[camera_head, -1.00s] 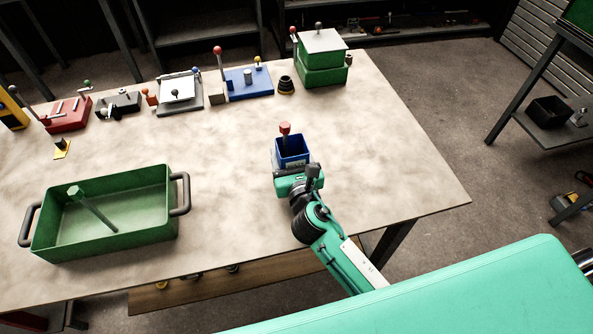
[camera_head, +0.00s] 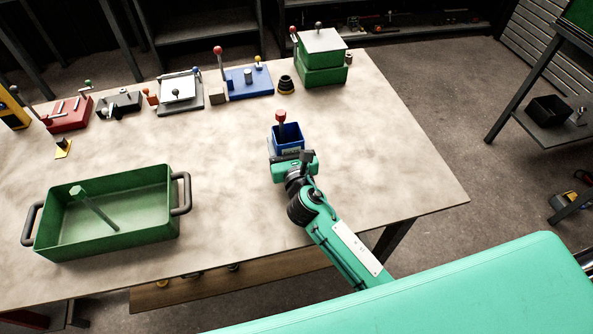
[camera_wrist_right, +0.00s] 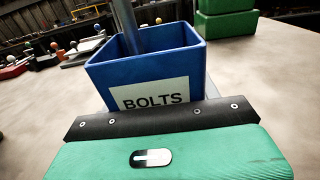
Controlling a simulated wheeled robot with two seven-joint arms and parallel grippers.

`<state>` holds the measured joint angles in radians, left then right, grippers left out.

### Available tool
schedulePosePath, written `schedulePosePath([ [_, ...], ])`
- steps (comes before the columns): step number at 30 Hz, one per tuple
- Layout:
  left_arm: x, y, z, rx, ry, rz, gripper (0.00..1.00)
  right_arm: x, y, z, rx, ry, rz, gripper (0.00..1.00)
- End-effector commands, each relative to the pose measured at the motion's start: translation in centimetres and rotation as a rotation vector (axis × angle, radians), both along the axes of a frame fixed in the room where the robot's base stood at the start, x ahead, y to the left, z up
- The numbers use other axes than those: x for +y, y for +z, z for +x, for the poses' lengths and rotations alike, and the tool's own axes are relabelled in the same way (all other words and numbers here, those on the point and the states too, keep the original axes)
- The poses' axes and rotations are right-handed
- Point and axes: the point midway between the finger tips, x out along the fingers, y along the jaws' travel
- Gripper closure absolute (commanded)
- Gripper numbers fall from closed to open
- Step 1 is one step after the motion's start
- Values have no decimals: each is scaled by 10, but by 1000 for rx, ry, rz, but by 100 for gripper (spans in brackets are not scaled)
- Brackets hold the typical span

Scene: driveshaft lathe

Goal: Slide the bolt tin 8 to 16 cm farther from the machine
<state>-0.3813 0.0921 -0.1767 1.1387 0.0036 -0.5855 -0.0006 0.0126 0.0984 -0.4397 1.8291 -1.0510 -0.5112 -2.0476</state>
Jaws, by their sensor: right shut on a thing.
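The bolt tin (camera_head: 289,138) is an open-topped blue box standing upright on the table. Its white BOLTS label shows in the wrist view (camera_wrist_right: 156,95). A grey rod (camera_wrist_right: 127,25) rises from inside the tin, and in the head view it carries a red knob (camera_head: 281,115). My right gripper (camera_head: 291,157) is at the near side of the tin and shut on it. The fingertips are hidden behind the gripper body and the tin. My left gripper is not in view.
A green tray (camera_head: 110,243) with dark handles and a green bolt-like rod inside stands at the left front. Several coloured fixtures and a green box (camera_head: 321,72) line the back edge. A small dark stepped part (camera_head: 286,85) stands behind the tin. The table between is clear.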

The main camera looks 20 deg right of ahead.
Motion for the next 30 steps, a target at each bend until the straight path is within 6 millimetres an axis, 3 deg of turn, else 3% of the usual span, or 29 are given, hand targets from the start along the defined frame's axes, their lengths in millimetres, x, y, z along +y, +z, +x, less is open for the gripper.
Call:
schedulePosePath([
  [30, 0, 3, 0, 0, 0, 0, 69, -1, -2, 42, 1, -1, -2, 56],
])
